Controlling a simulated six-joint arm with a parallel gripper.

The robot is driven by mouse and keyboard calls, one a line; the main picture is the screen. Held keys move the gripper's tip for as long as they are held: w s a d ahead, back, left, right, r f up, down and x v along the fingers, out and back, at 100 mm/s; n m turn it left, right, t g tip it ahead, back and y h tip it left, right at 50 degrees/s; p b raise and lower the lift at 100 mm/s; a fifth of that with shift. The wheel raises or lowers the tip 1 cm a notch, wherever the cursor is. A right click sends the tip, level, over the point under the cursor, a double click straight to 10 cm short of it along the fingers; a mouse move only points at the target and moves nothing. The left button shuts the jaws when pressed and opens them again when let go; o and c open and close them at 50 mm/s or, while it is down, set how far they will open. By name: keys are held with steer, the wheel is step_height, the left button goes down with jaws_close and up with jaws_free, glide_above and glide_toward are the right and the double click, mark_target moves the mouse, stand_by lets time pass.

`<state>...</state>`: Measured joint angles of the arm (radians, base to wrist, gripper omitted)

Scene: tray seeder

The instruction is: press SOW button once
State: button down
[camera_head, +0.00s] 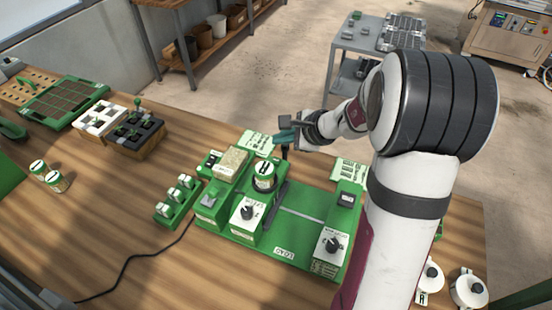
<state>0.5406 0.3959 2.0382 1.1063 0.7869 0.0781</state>
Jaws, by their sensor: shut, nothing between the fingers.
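The green tray seeder (285,238) stands on the wooden bench. Its front left carries a green box with a grey square top (208,200). Two white boxes with black knobs show, one at the left (247,214) and one at the front right (331,246). The labels are too small to read, so I cannot tell which part is the SOW button. My gripper (285,153) is shut and empty, above the seeder's back edge behind a labelled round can (263,176). Its fingertips are small and partly unclear.
A rack of small green-and-white pieces (175,200) and a black cable (140,258) lie left of the seeder. A dark tray (133,135) and a green tray (66,100) stand at the back left. White round containers (469,291) are at the front right. My arm hides part of the right side.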

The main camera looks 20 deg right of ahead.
mark_target(273, 157)
steer(key=shift+f, duration=2.25)
steer(key=shift+f, duration=0.1)
steer(key=shift+f, duration=0.3)
steer(key=shift+f, duration=0.5)
stand_by(0.7)
steer(key=shift+r, duration=0.95)
step_height(273, 157, up, 5)
stand_by(0.5)
